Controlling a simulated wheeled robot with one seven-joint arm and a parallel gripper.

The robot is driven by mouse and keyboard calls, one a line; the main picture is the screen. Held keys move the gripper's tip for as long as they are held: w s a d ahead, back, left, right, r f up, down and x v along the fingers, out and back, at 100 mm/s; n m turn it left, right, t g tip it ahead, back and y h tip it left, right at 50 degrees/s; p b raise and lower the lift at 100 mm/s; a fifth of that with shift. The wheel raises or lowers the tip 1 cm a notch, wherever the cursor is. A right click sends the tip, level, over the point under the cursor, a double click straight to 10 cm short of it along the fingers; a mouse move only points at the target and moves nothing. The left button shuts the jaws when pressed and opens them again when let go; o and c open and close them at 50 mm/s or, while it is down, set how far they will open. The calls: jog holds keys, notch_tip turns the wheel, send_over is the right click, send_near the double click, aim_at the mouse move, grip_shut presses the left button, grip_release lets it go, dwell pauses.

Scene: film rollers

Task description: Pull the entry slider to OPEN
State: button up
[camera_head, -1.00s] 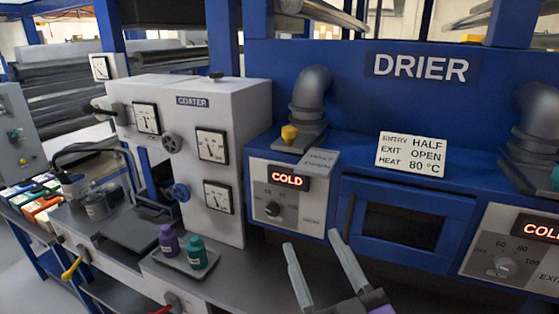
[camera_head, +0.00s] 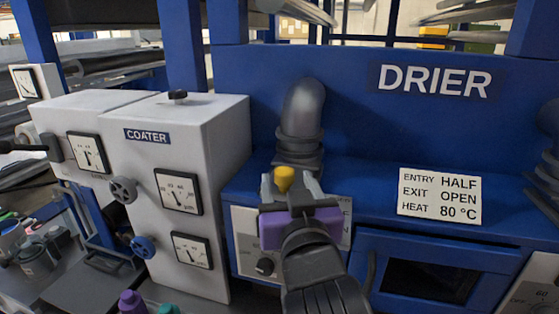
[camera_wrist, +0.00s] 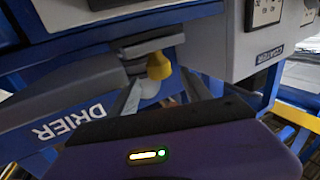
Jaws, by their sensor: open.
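The entry slider's yellow knob (camera_head: 285,178) sits at the foot of the grey bent pipe (camera_head: 302,118) on the drier's blue top. My gripper (camera_head: 292,184) is open, with one finger on each side of the knob in the head view. In the wrist view the yellow knob (camera_wrist: 159,66) shows between and just beyond the tips of my gripper (camera_wrist: 161,76). I cannot tell whether the fingers touch it. My gripper hides most of the slider's label plate.
A card (camera_head: 440,196) reads ENTRY HALF, EXIT OPEN, HEAT 80 °C. The grey coater (camera_head: 225,150) stands close on the left. The drier's blue back wall (camera_head: 350,100) rises behind the pipe. The drier top between pipe and card is clear.

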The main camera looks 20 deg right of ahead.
jog(key=p+x, duration=0.2)
jog(key=x, duration=0.5)
jog(key=shift+w, duration=0.25)
jog(key=shift+c, duration=0.5)
grip_shut()
dwell(0.6)
